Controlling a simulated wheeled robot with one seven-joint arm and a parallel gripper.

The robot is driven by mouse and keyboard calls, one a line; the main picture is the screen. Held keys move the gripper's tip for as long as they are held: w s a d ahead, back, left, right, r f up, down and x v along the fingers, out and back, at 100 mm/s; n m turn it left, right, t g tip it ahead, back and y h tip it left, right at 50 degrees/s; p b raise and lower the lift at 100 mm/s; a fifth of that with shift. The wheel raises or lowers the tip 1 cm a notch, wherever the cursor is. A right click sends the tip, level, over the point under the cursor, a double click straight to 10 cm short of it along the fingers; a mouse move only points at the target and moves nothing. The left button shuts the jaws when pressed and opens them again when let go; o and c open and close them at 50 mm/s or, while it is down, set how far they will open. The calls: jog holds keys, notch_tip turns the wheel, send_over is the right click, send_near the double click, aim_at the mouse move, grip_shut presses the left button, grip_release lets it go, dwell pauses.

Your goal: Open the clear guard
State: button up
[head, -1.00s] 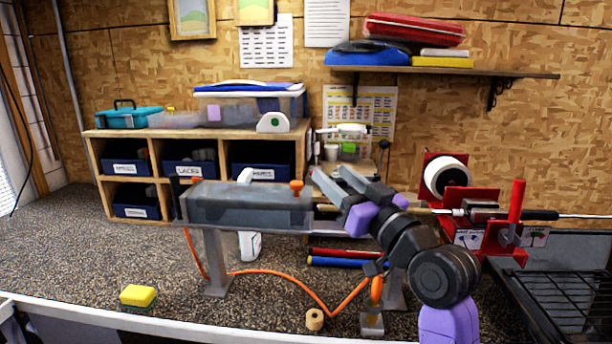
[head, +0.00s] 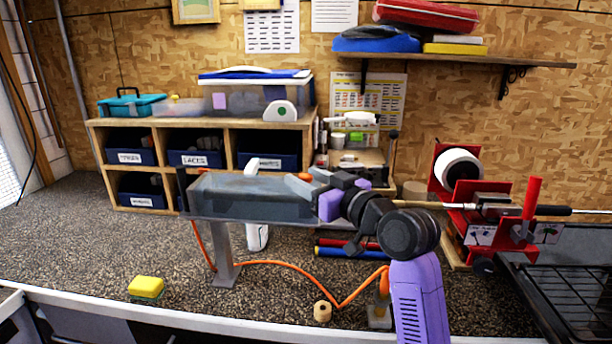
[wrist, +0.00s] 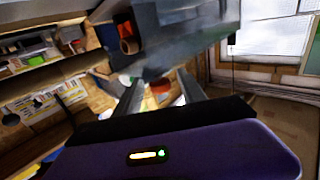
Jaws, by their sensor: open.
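The clear guard (head: 250,198) is a long grey see-through box on metal posts, lying level and looking closed. An orange knob (head: 304,176) shows at the top of its right end, partly hidden by my gripper. My gripper (head: 314,182) is at that right end with its fingers pointing left, close to the knob. In the wrist view the fingers (wrist: 160,95) are apart, with an orange patch (wrist: 160,88) between them. The blurred guard (wrist: 185,35) fills the upper middle there. I cannot tell whether the fingers touch the knob.
A red clamp stand (head: 470,215) holds a club shaft on the right. Behind the guard is a wooden cubby shelf (head: 215,140) with blue bins.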

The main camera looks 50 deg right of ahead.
jog(key=shift+w, duration=0.2)
jog(key=shift+c, duration=0.2)
grip_shut()
dwell(1.2)
